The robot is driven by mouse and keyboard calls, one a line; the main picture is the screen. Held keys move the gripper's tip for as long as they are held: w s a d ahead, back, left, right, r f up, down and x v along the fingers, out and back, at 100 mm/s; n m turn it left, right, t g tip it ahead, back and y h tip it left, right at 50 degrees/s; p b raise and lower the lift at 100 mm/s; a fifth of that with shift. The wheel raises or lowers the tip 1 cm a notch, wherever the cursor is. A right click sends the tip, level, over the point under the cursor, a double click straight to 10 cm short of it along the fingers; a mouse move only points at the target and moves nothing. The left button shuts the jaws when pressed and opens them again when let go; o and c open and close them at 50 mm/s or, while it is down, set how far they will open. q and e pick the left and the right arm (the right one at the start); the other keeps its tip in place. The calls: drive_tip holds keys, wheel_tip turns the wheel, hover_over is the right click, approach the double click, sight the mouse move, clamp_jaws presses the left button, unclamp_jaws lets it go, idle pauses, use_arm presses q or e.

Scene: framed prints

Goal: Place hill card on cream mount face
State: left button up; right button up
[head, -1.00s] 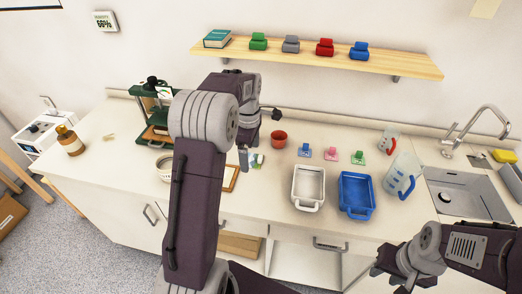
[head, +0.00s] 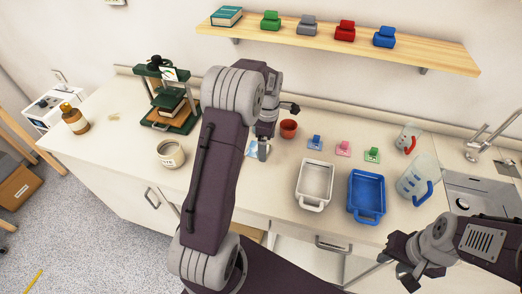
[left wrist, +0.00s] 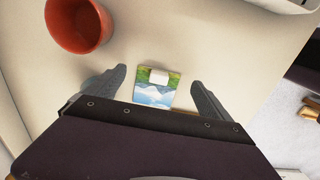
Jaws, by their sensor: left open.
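A small card with green hills, white peaks and blue (left wrist: 152,98) lies on the counter in the left wrist view, with a white block (left wrist: 158,77) on it. I take it for the hill card. My left gripper (left wrist: 156,90) is open, one finger on each side of the card, with nothing held. In the head view part of a pale blue card (head: 252,149) shows beside my left gripper (head: 263,148). My right gripper (head: 398,267) looks open and empty in front of the counter. I cannot make out the cream mount face; my left arm hides part of the counter.
A red cup (head: 288,128) stands close to my left gripper. A white tray (head: 314,182), a blue tray (head: 367,194) and several small blocks on cards stand to the right. A green press (head: 178,122) and a round tub (head: 171,155) are at left.

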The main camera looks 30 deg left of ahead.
use_arm(q)
wheel_tip(320, 180, down, 2)
drive_tip(key=shift+w+f, duration=0.1)
drive_tip(key=shift+w, duration=0.05)
drive_tip(key=c, duration=1.4)
wheel_tip(320, 180, up, 5)
drive_tip(key=shift+f, duration=0.15)
drive_tip(key=s+d+r, duration=0.1)
drive_tip(key=d+r, duration=0.1)
drive_tip(key=d, duration=0.1)
drive_tip(key=s+d+r, duration=0.1)
drive_tip(key=d+r, duration=0.1)
drive_tip(key=d, duration=0.2)
drive_tip(key=s+d+r, duration=0.2)
drive_tip(key=d, duration=0.2)
drive_tip(key=shift+r, duration=0.25)
